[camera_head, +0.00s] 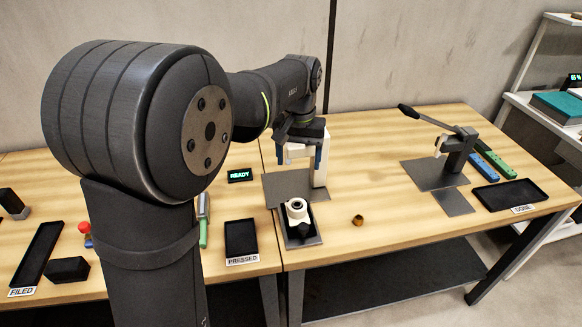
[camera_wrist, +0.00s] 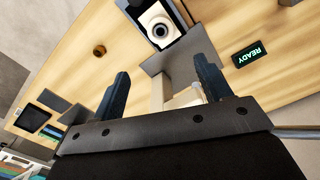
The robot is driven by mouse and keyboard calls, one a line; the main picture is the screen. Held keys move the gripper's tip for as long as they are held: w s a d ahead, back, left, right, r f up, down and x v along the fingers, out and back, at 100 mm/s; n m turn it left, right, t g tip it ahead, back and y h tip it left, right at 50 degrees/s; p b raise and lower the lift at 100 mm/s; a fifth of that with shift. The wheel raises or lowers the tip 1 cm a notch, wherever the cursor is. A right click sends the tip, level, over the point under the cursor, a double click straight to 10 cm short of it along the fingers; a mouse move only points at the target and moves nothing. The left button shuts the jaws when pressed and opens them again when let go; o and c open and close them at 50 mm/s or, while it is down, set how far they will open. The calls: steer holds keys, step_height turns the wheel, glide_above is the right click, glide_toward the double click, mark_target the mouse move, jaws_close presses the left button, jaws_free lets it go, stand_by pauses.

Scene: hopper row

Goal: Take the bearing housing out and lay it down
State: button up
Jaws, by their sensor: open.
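The bearing housing (camera_head: 297,209) is a white block with a round dark-ringed bore on top. It sits upright in a small black holder (camera_head: 302,241) near the front edge of the table, and it also shows at the top of the wrist view (camera_wrist: 160,27). My gripper (camera_head: 299,160) is open with nothing between its dark blue fingers. It hangs behind and above the housing, apart from it, over a grey plate (camera_head: 283,188). In the wrist view my gripper (camera_wrist: 161,66) has its fingertips spread below the housing.
A pale upright (camera_head: 320,171) stands close to my gripper. A small brown ring (camera_head: 358,220) lies right of the holder. A READY display (camera_head: 240,175) and an empty PRESSED tray (camera_head: 241,239) are left. A lever press (camera_head: 458,150) and an empty DONE tray (camera_head: 510,194) are right. Bare table lies between.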

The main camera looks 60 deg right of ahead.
mark_target(297, 204)
step_height(297, 204, down, 17)
steer(key=shift+f, duration=0.1)
stand_by(0.4)
steer(key=shift+c, duration=0.4)
steer(key=c, duration=1.2)
steer(key=shift+r, duration=0.25)
steer(key=shift+r, duration=1.3)
steer(key=shift+r, duration=2.35)
steer(key=shift+w+a, duration=0.1)
